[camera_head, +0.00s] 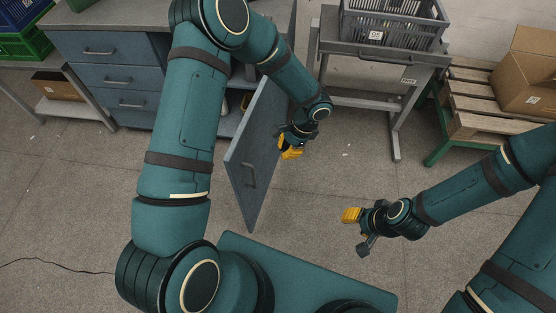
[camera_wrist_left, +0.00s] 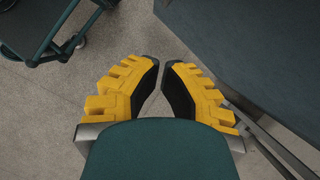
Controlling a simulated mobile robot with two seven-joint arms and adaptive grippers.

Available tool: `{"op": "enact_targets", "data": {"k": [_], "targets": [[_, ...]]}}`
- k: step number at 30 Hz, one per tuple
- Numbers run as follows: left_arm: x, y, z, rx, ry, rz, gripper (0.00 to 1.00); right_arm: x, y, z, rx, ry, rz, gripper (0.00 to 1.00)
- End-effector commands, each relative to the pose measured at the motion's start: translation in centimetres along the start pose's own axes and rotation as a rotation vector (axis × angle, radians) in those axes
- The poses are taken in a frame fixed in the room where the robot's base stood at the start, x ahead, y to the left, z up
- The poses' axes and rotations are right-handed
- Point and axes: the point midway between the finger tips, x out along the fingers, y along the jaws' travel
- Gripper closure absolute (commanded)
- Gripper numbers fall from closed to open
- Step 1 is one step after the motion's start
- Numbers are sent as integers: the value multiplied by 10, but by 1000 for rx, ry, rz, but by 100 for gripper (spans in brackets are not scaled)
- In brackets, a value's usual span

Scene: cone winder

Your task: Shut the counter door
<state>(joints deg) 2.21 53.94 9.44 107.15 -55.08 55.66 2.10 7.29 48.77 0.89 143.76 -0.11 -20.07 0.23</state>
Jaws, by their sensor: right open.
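The counter door (camera_head: 262,150) is a blue-grey panel standing wide open, swung out from the counter (camera_head: 120,50) over the floor. My right gripper (camera_head: 358,231) is open and empty over the floor, well right of the door.
A grey stand (camera_head: 385,58) with a grey crate (camera_head: 393,22) is behind the left gripper. A pallet (camera_head: 478,98) on a green frame bears a cardboard box (camera_head: 528,72) at the right. The counter's drawers (camera_head: 105,75) are shut. Floor between the door and my right gripper is clear.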

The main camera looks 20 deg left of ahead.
Motion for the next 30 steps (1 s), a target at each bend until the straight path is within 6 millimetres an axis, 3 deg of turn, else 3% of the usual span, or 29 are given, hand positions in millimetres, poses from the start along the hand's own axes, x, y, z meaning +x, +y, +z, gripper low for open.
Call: {"op": "enact_targets", "data": {"k": [16, 21, 30], "targets": [[100, 2, 0, -1, -1, 7, 100, 20, 8, -2, -1, 10, 1, 53], [106, 1, 24, -2, 1, 4, 100, 20, 8, -3, -1, 11, 1, 53], [110, 2, 37, 0, 2, 4, 100, 21, 8, -3, -1, 12, 1, 53]]}}
